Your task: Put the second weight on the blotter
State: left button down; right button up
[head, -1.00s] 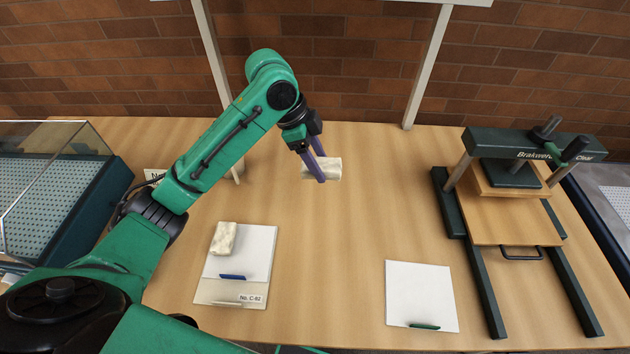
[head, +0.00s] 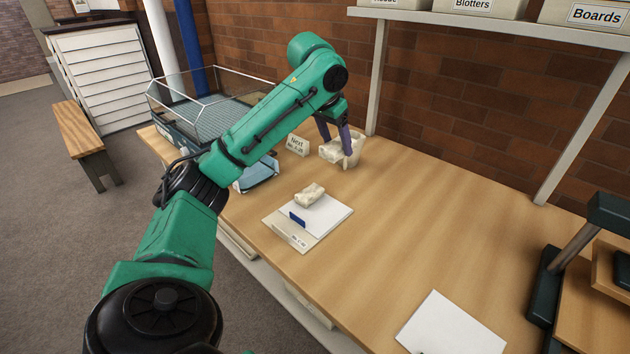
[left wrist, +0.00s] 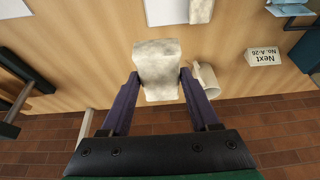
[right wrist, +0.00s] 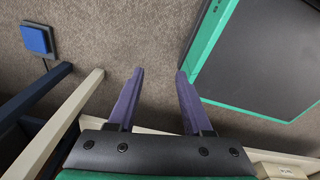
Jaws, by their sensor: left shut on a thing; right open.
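My left gripper (head: 338,138) is shut on a pale, marbled block-shaped weight (head: 335,152). The left wrist view shows this weight (left wrist: 157,65) between the fingertips. Another marbled weight (head: 309,195) lies on the far left part of a white blotter (head: 328,219), which rests on a pale board labelled No. C-82. The held weight is beyond this blotter, apart from it. In the left wrist view, the blotter (left wrist: 165,12) is at the top edge. My right gripper (right wrist: 160,95) is open and empty, seen only in the right wrist view, with carpet behind it.
A cream cup-like holder (left wrist: 208,78) stands close beside the held weight. A "Next" sign (head: 297,146) and a blue tray (head: 257,175) are to its left. A blue strip (head: 297,219) lies by the blotter. Another white sheet (head: 450,325) is at front right; the table between is clear.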

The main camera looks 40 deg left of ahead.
pick_arm(q)
jog(key=b, duration=0.1)
send_over(334, 212)
jog(key=s, duration=0.1)
notch_tip(334, 212, down, 8)
jog(key=f, duration=0.6)
jog(key=f+b, duration=0.1)
jog(key=f, duration=0.5)
jog(key=shift+s+a+f, duration=0.1)
jog(key=shift+s+f, duration=0.05)
jog(key=shift+s, duration=0.05)
pick_arm(e)
jog(key=shift+w+a+f, duration=0.2)
jog(key=shift+a+f, duration=0.35)
jog(key=shift+f, duration=0.05)
jog(key=shift+w+a+f, duration=0.15)
jog(key=shift+a+f, duration=0.35)
jog(key=shift+f, duration=0.05)
pick_arm(q)
jog(key=shift+f, duration=0.15)
jog(key=shift+c, duration=0.6)
grip_release()
jog(key=v, duration=1.2)
